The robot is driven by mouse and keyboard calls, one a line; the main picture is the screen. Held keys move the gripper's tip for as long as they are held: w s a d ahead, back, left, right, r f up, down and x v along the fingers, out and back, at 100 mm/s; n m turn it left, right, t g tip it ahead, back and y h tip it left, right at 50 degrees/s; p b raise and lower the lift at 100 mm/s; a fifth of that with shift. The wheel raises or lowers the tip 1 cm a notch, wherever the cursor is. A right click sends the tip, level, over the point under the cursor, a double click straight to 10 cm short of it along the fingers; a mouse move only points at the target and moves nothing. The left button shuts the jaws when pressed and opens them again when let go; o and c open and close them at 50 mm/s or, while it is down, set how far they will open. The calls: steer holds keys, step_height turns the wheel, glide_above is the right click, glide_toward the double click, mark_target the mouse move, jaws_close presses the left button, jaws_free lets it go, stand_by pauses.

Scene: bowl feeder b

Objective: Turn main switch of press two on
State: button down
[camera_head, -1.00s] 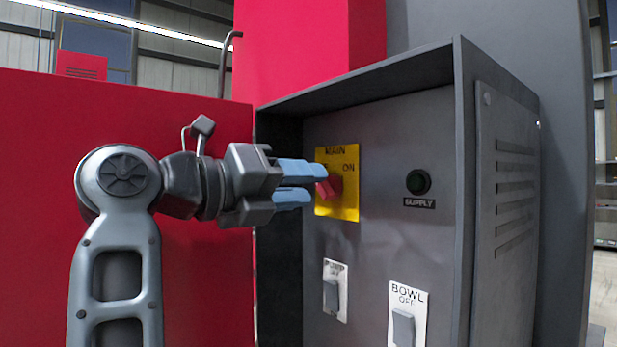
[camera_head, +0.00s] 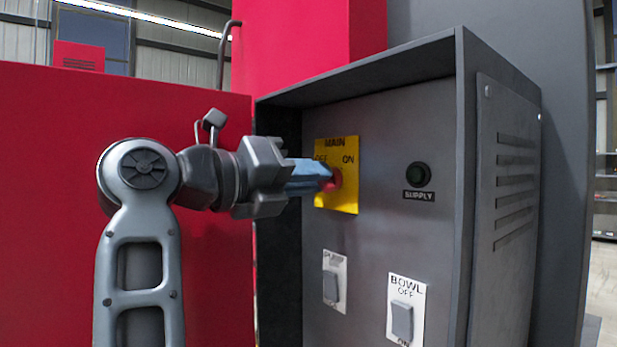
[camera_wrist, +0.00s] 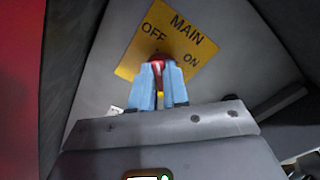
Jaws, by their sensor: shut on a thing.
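The main switch is a red knob (camera_head: 333,179) on a yellow plate (camera_head: 345,200) marked MAIN, OFF and ON, on the grey panel. My gripper (camera_head: 324,179) has its blue fingers shut on the red knob. In the wrist view the fingers (camera_wrist: 160,72) close around the red knob (camera_wrist: 158,60), below the OFF and MAIN lettering on the yellow plate (camera_wrist: 135,57). The fingers hide most of the knob, so its exact pointing direction is hard to tell.
A dark green SUPPLY lamp (camera_head: 418,174) sits right of the plate. Two rocker switches, one on a small plate (camera_head: 331,288) and one marked BOWL (camera_head: 402,322), are below. A grey hood (camera_head: 360,78) and side walls frame the panel. A red wall (camera_head: 60,220) stands left.

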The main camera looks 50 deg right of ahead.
steer(key=shift+f+b, duration=0.15)
steer(key=shift+b, duration=0.3)
steer(key=m+b, duration=0.1)
steer(key=b, duration=0.1)
steer(key=m+b, duration=0.1)
steer(key=b, duration=0.1)
steer(key=shift+f+m+b, duration=0.25)
steer(key=shift+m+b, duration=0.1)
steer(key=shift+m, duration=0.05)
steer(key=m+b, duration=0.4)
steer(key=m, duration=0.1)
steer(key=m+b, duration=1)
steer(key=shift+s+a+r, duration=0.1)
steer(key=shift+s+r, duration=0.25)
steer(key=shift+b, duration=0.3)
steer(key=c, duration=1.1)
jaws_free()
